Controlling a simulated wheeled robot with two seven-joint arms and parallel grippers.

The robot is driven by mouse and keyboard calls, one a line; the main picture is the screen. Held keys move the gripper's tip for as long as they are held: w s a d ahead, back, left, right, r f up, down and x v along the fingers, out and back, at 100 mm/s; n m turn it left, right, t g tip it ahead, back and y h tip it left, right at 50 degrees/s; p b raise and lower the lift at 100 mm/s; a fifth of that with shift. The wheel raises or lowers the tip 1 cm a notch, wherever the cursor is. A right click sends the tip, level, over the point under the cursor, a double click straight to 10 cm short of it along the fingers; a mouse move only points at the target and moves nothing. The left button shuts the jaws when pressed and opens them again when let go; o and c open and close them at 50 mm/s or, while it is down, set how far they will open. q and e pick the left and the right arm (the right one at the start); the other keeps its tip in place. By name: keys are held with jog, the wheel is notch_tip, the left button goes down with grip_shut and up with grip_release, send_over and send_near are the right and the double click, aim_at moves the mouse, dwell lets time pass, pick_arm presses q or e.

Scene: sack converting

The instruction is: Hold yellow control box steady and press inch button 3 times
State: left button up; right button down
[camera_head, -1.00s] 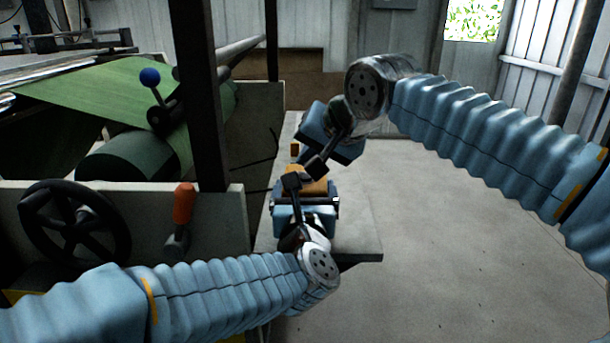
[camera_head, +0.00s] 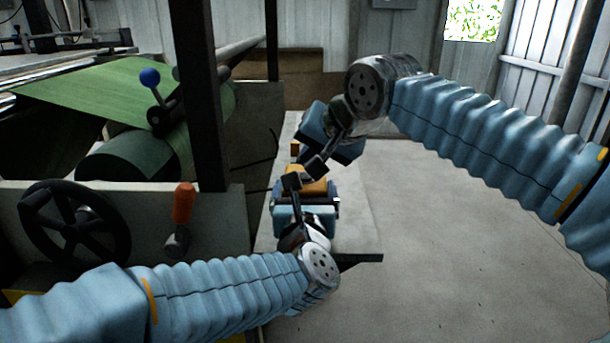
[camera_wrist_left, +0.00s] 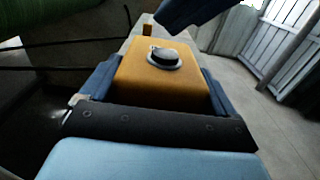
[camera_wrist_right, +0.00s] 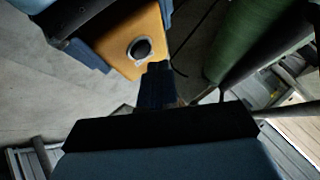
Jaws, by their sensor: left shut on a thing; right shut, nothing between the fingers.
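The yellow control box (camera_head: 318,187) sits on the pale bench, partly hidden by my grippers in the head view. In the left wrist view the box (camera_wrist_left: 150,88) is between the fingers of my left gripper (camera_wrist_left: 155,80), which is shut on it. A round dark button (camera_wrist_left: 163,56) with a pale ring is on its top. In the right wrist view the button (camera_wrist_right: 140,48) and the box (camera_wrist_right: 110,42) also show. My right gripper (camera_wrist_right: 157,72) is shut and empty, its tips close to the button. I cannot tell whether they touch the box.
The pale bench (camera_head: 350,205) has free room right of the box. To the left are a dark post (camera_head: 205,95), a green roll (camera_head: 130,155), a black handwheel (camera_head: 72,222), an orange-handled lever (camera_head: 184,203) and a blue-knobbed lever (camera_head: 150,77). A small orange block (camera_wrist_left: 147,29) stands beyond the box.

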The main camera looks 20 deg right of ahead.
aim_at(309, 177)
jog(key=shift+f, duration=0.1)
dwell(0.6)
jog(key=shift+f, duration=0.3)
jog(key=shift+f, duration=0.45)
dwell(0.6)
jog(key=shift+r, duration=3.35)
dwell(0.7)
